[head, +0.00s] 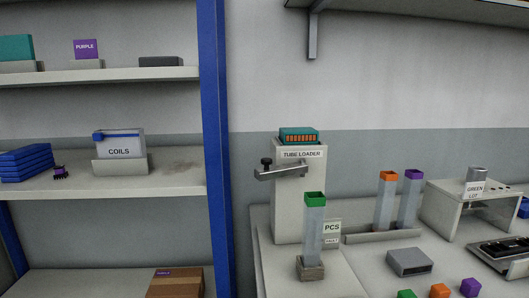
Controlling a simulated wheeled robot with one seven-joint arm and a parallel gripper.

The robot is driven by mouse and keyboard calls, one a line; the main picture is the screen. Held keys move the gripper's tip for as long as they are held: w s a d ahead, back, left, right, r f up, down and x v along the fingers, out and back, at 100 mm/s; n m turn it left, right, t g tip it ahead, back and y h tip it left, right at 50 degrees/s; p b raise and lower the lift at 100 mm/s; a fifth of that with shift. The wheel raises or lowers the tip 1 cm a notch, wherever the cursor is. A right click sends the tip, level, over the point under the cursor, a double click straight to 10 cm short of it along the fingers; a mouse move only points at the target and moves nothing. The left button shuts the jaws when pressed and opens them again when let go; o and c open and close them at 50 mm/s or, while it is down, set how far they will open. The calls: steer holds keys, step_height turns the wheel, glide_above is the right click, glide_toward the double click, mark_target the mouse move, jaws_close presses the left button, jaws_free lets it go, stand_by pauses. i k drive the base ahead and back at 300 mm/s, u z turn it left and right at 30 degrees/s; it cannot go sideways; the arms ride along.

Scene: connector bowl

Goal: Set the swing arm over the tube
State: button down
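The tube loader (290,215) is a pale upright block with a "TUBE LOADER" label, standing on the bench right of the blue post. Its grey metal swing arm (282,172) sticks out to the left from the block's front, with a black knob (266,162) near its free end. A clear tube (314,235) with a green collar (315,199) stands upright in a small grey holder (311,269) in front of the loader. The arm's free end is up and to the left of the tube's top, apart from it. My gripper is not in view.
Tubes with orange (387,205) and purple (411,202) collars stand in a rack behind right. A grey box (409,262), coloured blocks (439,291) and a white stand (475,205) are to the right. A shelf unit with a blue post (215,150) bounds the left.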

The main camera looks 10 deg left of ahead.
mark_target(266, 173)
steer(key=k, duration=1.2)
steer(key=u, duration=0.65)
steer(key=i, duration=1)
